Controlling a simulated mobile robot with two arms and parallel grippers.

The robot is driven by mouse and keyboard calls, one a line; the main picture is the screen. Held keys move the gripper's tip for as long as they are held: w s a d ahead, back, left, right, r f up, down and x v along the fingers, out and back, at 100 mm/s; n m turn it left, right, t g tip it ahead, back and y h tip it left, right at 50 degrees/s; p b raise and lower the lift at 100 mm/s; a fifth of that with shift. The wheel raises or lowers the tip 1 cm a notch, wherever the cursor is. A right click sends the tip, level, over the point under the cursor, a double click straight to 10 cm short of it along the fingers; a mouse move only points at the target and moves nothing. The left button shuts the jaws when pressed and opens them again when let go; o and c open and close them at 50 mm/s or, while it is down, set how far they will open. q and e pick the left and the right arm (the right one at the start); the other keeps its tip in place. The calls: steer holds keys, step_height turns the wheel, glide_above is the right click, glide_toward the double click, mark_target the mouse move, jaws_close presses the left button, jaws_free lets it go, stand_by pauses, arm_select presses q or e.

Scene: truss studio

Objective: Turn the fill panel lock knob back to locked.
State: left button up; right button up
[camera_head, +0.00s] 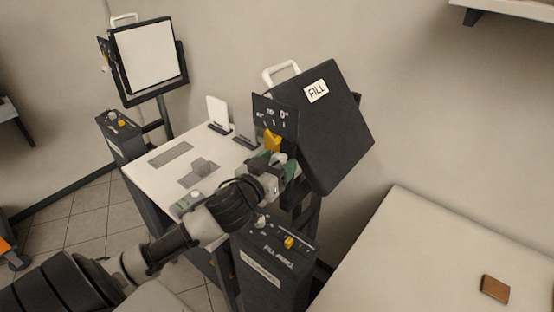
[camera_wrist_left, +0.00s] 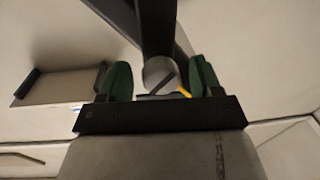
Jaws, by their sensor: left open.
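The fill panel (camera_head: 345,130) is a dark tilted panel with a white FILL label, standing right of the middle in the head view. A black angle scale plate (camera_head: 274,115) is at its left side, with a yellow pointer-like piece (camera_head: 272,140) below the marks. My left gripper (camera_head: 277,163) is at this side of the panel, just below the yellow piece. In the left wrist view its green fingers (camera_wrist_left: 160,82) are apart, with a round grey knob (camera_wrist_left: 158,70) showing between them. I cannot tell whether the fingers touch it. My right gripper is not in view.
A second panel (camera_head: 148,62) with a white face stands at the back left. A white table (camera_head: 150,172) lies between the stands. A dark control box (camera_head: 275,262) with a yellow slider is below my left wrist. A pale table (camera_head: 430,265) with a brown block (camera_head: 495,289) is at right.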

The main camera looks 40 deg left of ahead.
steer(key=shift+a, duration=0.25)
arm_select(q)
steer(key=shift+c, duration=0.7)
steer(key=c, duration=0.8)
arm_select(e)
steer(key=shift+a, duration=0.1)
arm_select(q)
steer(key=m, duration=1)
steer(key=shift+a+t+h, duration=0.1)
steer(key=shift+t+h, duration=0.3)
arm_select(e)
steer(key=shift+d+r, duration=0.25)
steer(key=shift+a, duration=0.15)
